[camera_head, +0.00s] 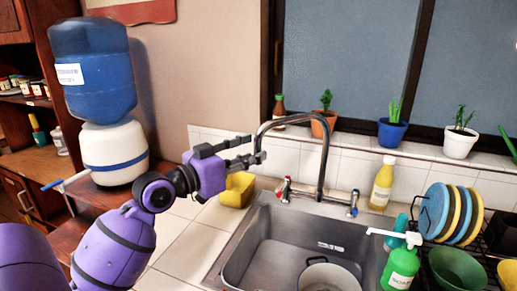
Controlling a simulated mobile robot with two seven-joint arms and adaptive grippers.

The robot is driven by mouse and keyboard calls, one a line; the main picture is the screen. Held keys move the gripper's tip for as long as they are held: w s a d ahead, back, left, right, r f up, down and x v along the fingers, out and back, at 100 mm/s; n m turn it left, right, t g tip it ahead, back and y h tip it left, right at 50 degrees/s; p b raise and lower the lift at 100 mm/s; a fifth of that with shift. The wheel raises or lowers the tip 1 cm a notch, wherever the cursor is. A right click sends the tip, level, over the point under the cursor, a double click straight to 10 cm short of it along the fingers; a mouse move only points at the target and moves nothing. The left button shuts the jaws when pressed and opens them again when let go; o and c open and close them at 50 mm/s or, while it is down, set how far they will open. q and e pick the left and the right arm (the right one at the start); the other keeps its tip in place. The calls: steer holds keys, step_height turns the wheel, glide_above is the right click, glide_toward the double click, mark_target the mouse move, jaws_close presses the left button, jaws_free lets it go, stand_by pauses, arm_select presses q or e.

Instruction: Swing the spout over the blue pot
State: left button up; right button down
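The dark metal spout (325,150) rises behind the sink and arches to the left, its end hanging over the sink's back left corner. My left gripper (257,148) reaches in from the left at the spout's end. Its two dark fingers are apart, one above the other, and the spout's end appears between or just beside them; I cannot tell if they touch. A pale pot (330,277) stands in the sink, cut off by the lower edge. The only clearly blue pot (391,133) holds a plant on the windowsill. My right gripper is out of view.
A yellow container (237,189) sits below my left gripper. A red-marked tap handle (285,189) and a blue-marked one (353,203) flank the spout. A yellow bottle (382,184), green soap bottle (400,268) and dish rack stand right. A water dispenser (114,150) stands left.

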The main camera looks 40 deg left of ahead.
mark_target(255, 152)
arm_select(q)
steer(key=shift+x, duration=1.5)
jaws_close()
